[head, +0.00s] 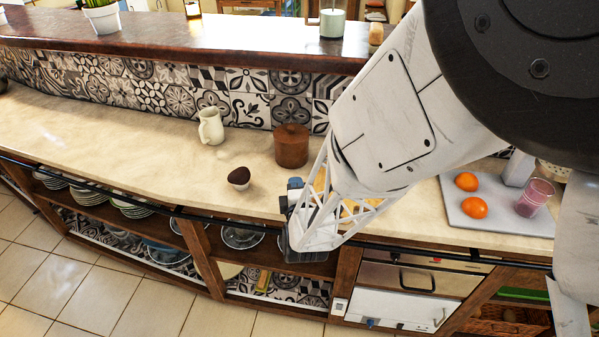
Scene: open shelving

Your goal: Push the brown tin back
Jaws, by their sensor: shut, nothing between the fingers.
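The brown tin (291,146) is a round lidded canister with a small knob on top. It stands upright on the cream counter, close to the patterned tile wall at the back. My gripper (290,205) is at the front edge of the counter, in front of the tin and apart from it in the picture. Its fingers are shut and hold nothing. The white lattice of my arm covers the counter just right of the tin.
A white pitcher (211,127) stands left of the tin. A small cup with a dark top (239,178) is on the counter left of my gripper. A grey board (499,216) with oranges (473,207) and a pink glass (534,197) lies at right. The counter (110,140) at left is clear.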

